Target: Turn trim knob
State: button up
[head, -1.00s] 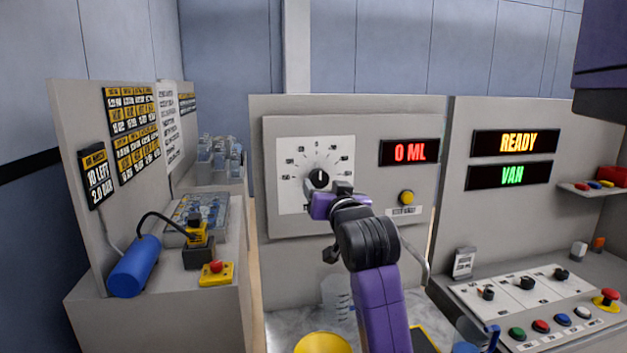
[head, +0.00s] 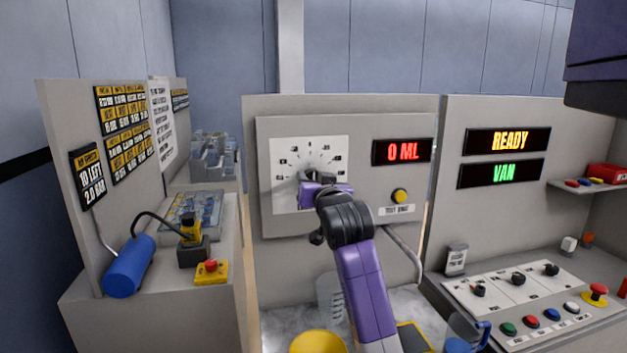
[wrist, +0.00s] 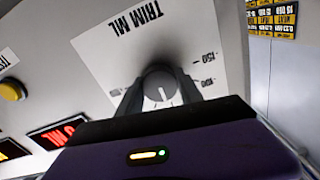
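The trim knob (wrist: 159,86) is dark grey and round with a white pointer line. It sits on the white dial plate (wrist: 108,60) marked "TRIM ML", which also shows in the head view (head: 283,160). In the wrist view my gripper (wrist: 160,88) has one finger on each side of the knob, the fingertips very near its sides. The fingers stand apart; I cannot make out firm contact. In the head view my gripper (head: 316,184) covers the knob and the lower dial. The display (head: 402,151) beside the dial reads 0 ML.
A yellow button (head: 399,196) sits right of the dial. A yellow container (head: 318,342) and a clear jug (head: 331,295) stand below the panel. Signs (head: 504,141) at right read READY and VAN, above a console of knobs and buttons (head: 520,287).

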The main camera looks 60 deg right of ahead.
jog(key=c, duration=0.5)
jog(key=shift+o, duration=0.2)
jog(key=shift+n+p, duration=0.9)
jog(key=shift+n, duration=1.9)
jog(key=o, duration=1.4)
